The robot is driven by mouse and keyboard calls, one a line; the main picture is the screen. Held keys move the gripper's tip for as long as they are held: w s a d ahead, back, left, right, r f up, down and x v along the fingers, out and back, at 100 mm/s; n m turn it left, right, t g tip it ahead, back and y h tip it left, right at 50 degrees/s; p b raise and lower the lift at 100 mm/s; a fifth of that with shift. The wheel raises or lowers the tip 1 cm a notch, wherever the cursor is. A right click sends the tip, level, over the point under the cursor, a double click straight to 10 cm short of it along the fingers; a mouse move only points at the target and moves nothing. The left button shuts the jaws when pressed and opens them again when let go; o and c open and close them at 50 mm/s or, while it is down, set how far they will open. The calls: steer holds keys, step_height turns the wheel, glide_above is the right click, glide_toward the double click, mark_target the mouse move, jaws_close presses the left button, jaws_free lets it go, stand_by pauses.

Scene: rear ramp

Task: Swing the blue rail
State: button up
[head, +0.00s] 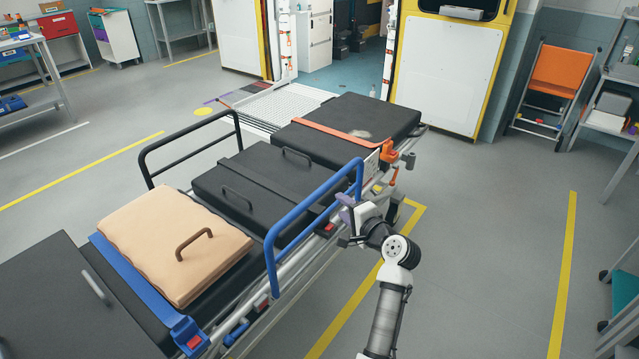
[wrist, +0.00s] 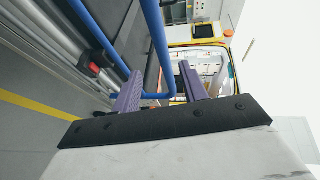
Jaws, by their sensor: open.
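The blue rail (head: 311,205) stands upright along the near right side of the stretcher (head: 232,190). Its top bar slopes up toward the far end, with a post at each end. My gripper (head: 347,208), with purple fingers, is at the rail's far post. In the wrist view the gripper (wrist: 160,88) is open, and a stretch of the blue rail (wrist: 157,40) runs between its two fingers, then bends left past the left finger. Whether either finger touches the rail cannot be told.
A black rail (head: 190,143) stands on the stretcher's far side. A tan pad (head: 175,245) with a handle lies on it, and an orange strap (head: 325,131) crosses its far end. A ramp (head: 270,105) leads into a vehicle behind.

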steer(key=p+x, duration=0.2)
steer(key=x, duration=1.1)
steer(key=shift+w+a+p, duration=0.2)
steer(key=shift+a+p, duration=0.05)
steer(key=shift+p, duration=0.15)
jaws_close()
steer(key=shift+f, duration=0.1)
